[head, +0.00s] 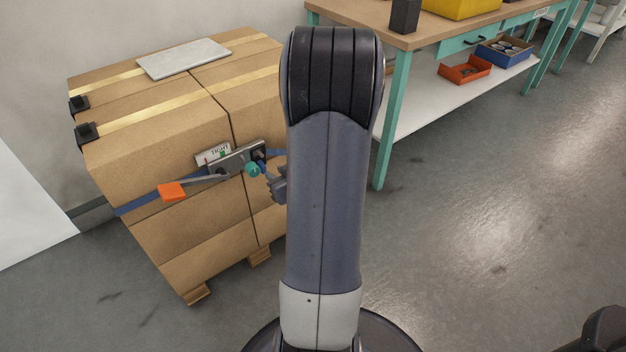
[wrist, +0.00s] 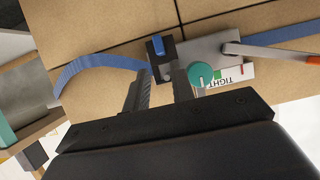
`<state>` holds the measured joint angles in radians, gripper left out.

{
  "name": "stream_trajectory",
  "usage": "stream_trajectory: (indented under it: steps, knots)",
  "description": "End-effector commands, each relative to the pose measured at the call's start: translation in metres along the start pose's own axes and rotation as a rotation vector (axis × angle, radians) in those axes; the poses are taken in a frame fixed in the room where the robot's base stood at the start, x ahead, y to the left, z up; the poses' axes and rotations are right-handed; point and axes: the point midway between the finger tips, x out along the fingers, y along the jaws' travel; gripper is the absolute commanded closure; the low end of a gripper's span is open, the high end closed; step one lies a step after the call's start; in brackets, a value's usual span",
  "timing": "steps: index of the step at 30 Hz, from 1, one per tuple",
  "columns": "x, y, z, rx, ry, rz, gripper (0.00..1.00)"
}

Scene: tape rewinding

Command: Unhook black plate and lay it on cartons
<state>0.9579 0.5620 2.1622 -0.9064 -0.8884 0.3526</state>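The black plate (wrist: 158,62) is a small dark piece with a blue strap piece over it, against the carton face beside the metal tensioner (wrist: 205,52). In the head view, a dark piece (head: 259,149) sits at the tensioner's right end. My gripper (wrist: 160,74) has its two fingers apart, tips close to the black plate's lower edge. I cannot tell if they touch it. In the head view my gripper (head: 278,186) is partly hidden behind my arm. The cartons (head: 165,130) are stacked on a pallet, and their top is mostly bare.
A teal knob (wrist: 201,73) is close to the right finger. An orange-handled lever (head: 172,191) sticks out left of the tensioner. A pale slab (head: 184,58) and gold straps lie on the carton top. A teal-legged workbench (head: 392,120) stands at right, with open floor before it.

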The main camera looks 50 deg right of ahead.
Motion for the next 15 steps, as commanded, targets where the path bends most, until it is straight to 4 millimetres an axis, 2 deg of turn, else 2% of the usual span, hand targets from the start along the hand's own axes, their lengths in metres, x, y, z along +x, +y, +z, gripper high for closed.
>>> stream_trajectory:
  steps: [1,6,12,15]
  knots:
    - [0.012,-0.001,0.003,-0.001,0.000,-0.003,0.76]
    - [0.042,-0.001,0.003,-0.002,0.000,-0.002,0.76]
    - [0.066,0.000,0.002,-0.001,0.000,-0.001,0.76]
    - [0.071,0.000,0.001,0.000,0.000,0.000,0.76]
